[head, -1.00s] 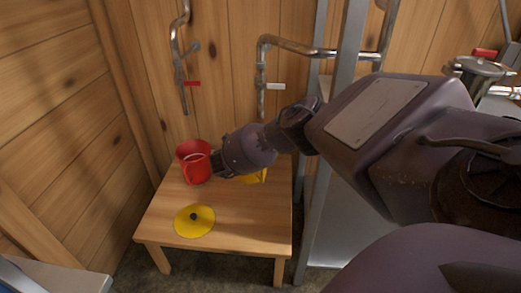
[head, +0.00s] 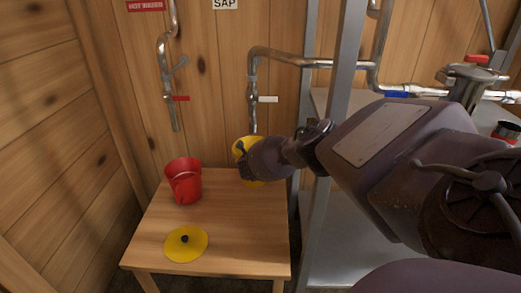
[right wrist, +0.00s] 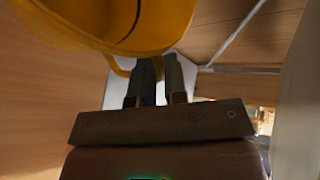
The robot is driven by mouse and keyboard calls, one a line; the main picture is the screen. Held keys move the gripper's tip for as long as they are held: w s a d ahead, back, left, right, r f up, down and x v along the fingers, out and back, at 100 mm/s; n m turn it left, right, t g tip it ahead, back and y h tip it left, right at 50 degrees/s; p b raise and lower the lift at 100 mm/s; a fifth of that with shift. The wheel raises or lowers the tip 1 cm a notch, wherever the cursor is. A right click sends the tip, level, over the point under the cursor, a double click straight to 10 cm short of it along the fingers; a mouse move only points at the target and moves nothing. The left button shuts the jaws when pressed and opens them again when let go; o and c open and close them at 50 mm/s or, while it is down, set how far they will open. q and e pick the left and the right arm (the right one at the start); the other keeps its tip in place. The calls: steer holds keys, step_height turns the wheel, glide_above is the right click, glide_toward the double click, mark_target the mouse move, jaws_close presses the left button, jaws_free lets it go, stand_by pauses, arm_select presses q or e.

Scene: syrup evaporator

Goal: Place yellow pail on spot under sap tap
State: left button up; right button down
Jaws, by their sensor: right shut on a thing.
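The yellow pail (head: 241,147) is at the back right of the small wooden table (head: 225,223), close below the spout of the sap tap (head: 253,112) with the white handle. My right gripper (head: 246,158) covers much of it. I cannot tell whether its base touches the table. In the right wrist view the pail (right wrist: 120,30) fills the top, and my right gripper (right wrist: 160,75) is shut on its handle loop. The spot under the tap is hidden. My left gripper is out of view.
A red pail (head: 184,184) stands at the table's back left, below the red-handled tap (head: 174,100). A yellow lid with a black knob (head: 186,244) lies at the front left. A metal post (head: 325,150) and shelf border the table's right side. The table's middle is clear.

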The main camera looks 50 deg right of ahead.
step_height(320, 180, down, 13)
steer(key=b, duration=0.5)
steer(key=c, duration=1.2)
jaws_free()
steer(key=shift+r, duration=0.1)
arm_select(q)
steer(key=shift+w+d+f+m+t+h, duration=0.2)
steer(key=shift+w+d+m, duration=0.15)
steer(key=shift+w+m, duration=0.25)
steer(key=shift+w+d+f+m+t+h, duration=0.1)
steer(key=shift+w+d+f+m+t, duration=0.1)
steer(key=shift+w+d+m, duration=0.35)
arm_select(e)
steer(key=shift+o, duration=0.2)
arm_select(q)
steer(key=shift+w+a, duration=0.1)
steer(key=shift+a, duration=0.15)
